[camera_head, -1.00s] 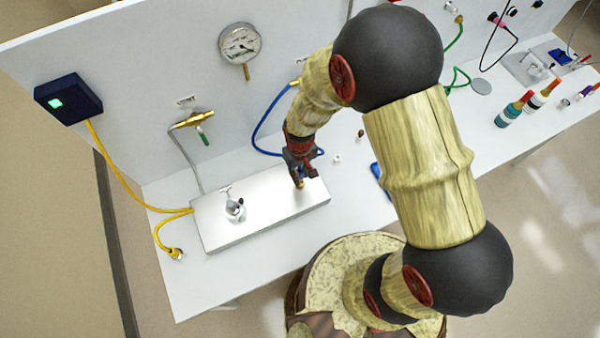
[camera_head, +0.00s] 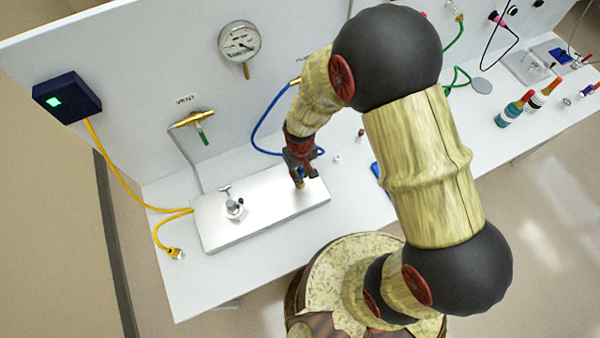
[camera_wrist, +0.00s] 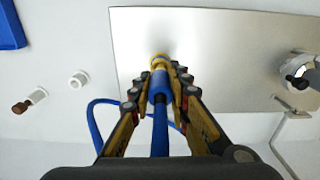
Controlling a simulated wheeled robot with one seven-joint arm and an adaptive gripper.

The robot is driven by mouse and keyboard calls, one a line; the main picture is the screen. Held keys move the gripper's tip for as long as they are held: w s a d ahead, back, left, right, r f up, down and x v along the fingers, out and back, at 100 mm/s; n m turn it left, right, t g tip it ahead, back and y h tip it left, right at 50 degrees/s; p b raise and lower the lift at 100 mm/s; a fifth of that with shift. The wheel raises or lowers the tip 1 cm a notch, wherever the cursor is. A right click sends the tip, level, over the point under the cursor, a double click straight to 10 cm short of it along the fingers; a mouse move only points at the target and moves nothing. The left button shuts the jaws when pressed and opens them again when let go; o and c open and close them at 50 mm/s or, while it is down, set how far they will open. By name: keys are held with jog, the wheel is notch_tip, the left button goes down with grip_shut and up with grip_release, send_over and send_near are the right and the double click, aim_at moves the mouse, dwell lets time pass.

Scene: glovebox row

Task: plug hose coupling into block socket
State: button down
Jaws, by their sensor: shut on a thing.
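My gripper (camera_head: 299,178) is over the right end of the silver block (camera_head: 262,214), fingers pointing down. In the wrist view my gripper (camera_wrist: 160,88) is shut on the blue hose coupling (camera_wrist: 158,84), which has a brass tip (camera_wrist: 159,62). The blue hose (camera_wrist: 160,135) trails back from it between the fingers. The tip lies over the bare metal of the block (camera_wrist: 205,40); the socket cannot be made out, and whether the tip touches the block I cannot tell. In the head view the hose (camera_head: 262,130) loops from the back panel to the bench.
A clamp-like fitting (camera_head: 233,207) stands on the block's left part. A yellow cable (camera_head: 160,222) lies at its left. Small white caps (camera_wrist: 79,79) and a blue object (camera_wrist: 10,25) lie beside the block. A gauge (camera_head: 239,42) and a vent valve (camera_head: 192,120) are on the panel.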

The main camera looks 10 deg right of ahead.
jog(key=shift+f+b, duration=0.9)
jog(key=shift+f, duration=0.4)
jog(key=c, duration=1.6)
grip_release()
jog(key=shift+r, duration=0.1)
notch_tip(320, 180, up, 12)
jog(key=shift+f, duration=0.1)
jog(key=s+d+r+m+t+b, duration=0.1)
jog(key=s+d+r+t+b, duration=0.1)
jog(key=s+d+r+b, duration=0.2)
jog(key=s+d+r+m+t+b, duration=0.1)
jog(key=s+d+r+b, duration=0.3)
jog(key=r+b, duration=0.1)
jog(key=s+d+r+m+t+b, duration=0.1)
jog(key=s+d+r+t+b, duration=0.1)
jog(key=s+d+r+b, duration=0.2)
jog(key=shift+s+r+m+t+b, duration=0.15)
jog(key=shift+m+t+b, duration=0.15)
jog(key=shift+m+b, duration=0.15)
